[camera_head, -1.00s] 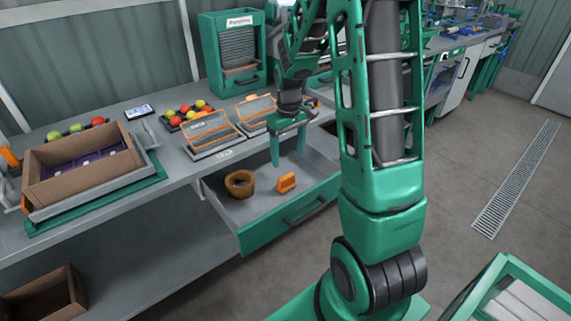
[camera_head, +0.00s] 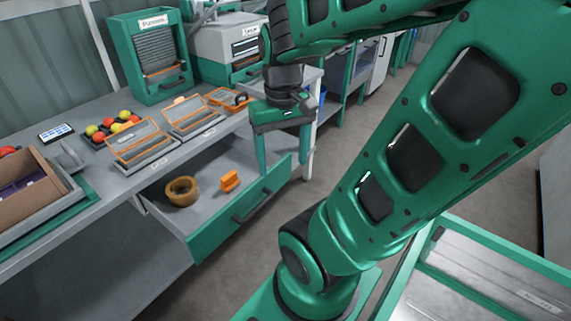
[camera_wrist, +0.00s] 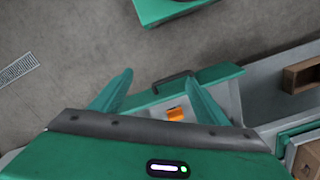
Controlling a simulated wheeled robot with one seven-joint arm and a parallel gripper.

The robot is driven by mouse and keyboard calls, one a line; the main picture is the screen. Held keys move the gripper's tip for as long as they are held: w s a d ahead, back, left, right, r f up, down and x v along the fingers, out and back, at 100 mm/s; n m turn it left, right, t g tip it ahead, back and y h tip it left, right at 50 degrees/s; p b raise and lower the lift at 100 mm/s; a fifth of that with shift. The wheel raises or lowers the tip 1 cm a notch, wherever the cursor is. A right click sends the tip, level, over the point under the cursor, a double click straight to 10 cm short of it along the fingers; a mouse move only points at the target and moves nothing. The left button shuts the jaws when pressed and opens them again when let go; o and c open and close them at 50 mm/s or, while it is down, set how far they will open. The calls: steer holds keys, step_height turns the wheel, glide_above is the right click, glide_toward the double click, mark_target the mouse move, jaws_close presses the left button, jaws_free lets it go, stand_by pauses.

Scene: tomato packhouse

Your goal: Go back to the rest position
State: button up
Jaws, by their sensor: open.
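My gripper (camera_head: 275,165) hangs fingers down over the right end of the open drawer (camera_head: 215,215) in the head view. Its two green fingers are apart with nothing between them. In the wrist view my gripper (camera_wrist: 160,95) shows both fingers spread, with the floor and the drawer's front beyond.
The drawer sticks out from the workbench (camera_head: 95,165) with its black handle (camera_head: 252,205) outward. On the bench are two orange-framed trays (camera_head: 140,145), a tray of tomatoes (camera_head: 112,127) and a cardboard box (camera_head: 30,205). A green-framed bin (camera_head: 480,270) stands front right. Floor between is clear.

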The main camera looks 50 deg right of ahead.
steer(key=s, duration=0.1)
steer(key=s+a, duration=0.1)
steer(key=shift+s+m, duration=0.3)
steer(key=shift+s, duration=0.1)
steer(key=shift+w+f, duration=0.3)
steer(key=shift+w, duration=0.3)
stand_by(0.5)
